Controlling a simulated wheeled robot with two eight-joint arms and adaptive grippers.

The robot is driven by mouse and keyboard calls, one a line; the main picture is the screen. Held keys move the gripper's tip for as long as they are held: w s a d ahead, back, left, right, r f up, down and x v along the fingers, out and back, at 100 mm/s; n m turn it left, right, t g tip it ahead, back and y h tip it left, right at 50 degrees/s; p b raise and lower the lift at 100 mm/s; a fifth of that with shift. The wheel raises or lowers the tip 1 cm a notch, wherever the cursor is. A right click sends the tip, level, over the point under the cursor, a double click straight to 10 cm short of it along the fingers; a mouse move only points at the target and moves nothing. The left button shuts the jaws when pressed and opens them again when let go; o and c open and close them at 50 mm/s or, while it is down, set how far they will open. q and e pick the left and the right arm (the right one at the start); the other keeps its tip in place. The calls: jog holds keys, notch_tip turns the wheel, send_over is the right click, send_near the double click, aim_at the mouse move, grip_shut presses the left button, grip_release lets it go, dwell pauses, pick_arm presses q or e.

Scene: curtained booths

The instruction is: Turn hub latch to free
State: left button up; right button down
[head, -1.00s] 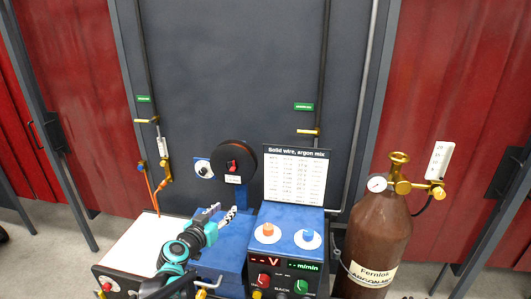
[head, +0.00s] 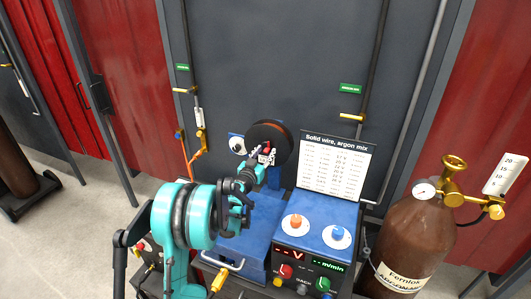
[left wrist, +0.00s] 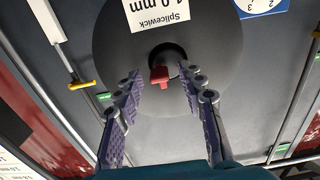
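The red hub latch (left wrist: 160,74) sits at the centre of the dark wire spool (left wrist: 115,45) in the left wrist view. In the head view the spool (head: 285,132) stands on a blue bracket at the back of the feeder, and the latch (head: 267,149) is partly covered by my gripper. My left gripper (left wrist: 161,80) is open, with its two ridged fingers on either side of the latch and clear gaps between. Its tips (head: 267,157) are close to the spool face; the exact depth is unclear. My right gripper is in neither view.
The blue welder (head: 316,238) with knobs and displays stands right of the arm, a settings card (head: 338,160) behind it. A brown gas cylinder (head: 408,245) with a brass regulator is farther right. A small dial (head: 237,146) sits left of the spool.

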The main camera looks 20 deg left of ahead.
pick_arm(q)
jog(key=shift+w+r, duration=0.1)
grip_shut()
